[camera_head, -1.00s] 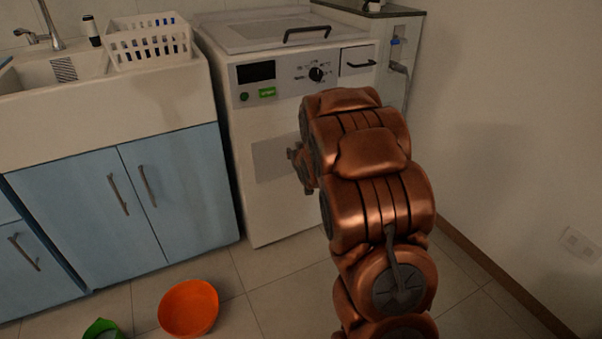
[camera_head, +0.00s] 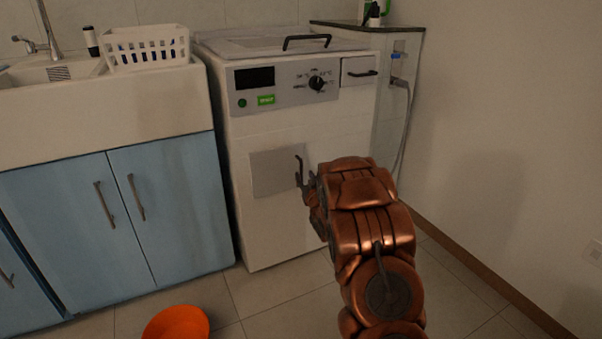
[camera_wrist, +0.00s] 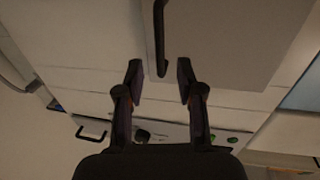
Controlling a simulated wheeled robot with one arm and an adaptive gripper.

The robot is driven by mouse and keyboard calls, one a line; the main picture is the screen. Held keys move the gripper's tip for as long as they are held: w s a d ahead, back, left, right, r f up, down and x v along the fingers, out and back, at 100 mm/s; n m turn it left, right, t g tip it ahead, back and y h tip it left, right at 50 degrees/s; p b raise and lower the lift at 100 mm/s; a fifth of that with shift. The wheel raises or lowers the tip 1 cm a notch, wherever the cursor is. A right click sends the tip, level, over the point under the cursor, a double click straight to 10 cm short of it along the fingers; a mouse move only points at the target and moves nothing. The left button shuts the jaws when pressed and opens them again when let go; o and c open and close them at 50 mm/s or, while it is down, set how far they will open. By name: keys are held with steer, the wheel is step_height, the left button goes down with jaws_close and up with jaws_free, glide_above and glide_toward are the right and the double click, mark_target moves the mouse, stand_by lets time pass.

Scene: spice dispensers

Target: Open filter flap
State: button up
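The filter flap (camera_head: 272,174) is a grey square panel low on the front of the white washing machine (camera_head: 245,215); it looks flush with the front. Its dark upright bar handle (camera_head: 299,165) is on the flap's right side. In the wrist view, which is upside down, the flap (camera_wrist: 225,40) and handle (camera_wrist: 159,35) show at the top. My gripper (camera_wrist: 159,80) is open, one finger on each side of the handle's end, with gaps visible. In the head view my gripper (camera_head: 304,187) is beside the handle, partly hidden by my arm.
Blue cabinets (camera_head: 170,210) stand left of the machine under a sink with a white basket (camera_head: 147,46). An orange bowl (camera_head: 177,323) is on the floor in front. A wall (camera_head: 500,110) and a hose (camera_head: 405,125) are to the right. The floor before the machine is mostly clear.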

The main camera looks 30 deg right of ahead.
mark_target(301, 170)
steer(key=shift+b+x, duration=1)
steer(key=shift+x, duration=1.85)
steer(key=shift+c, duration=0.2)
jaws_close()
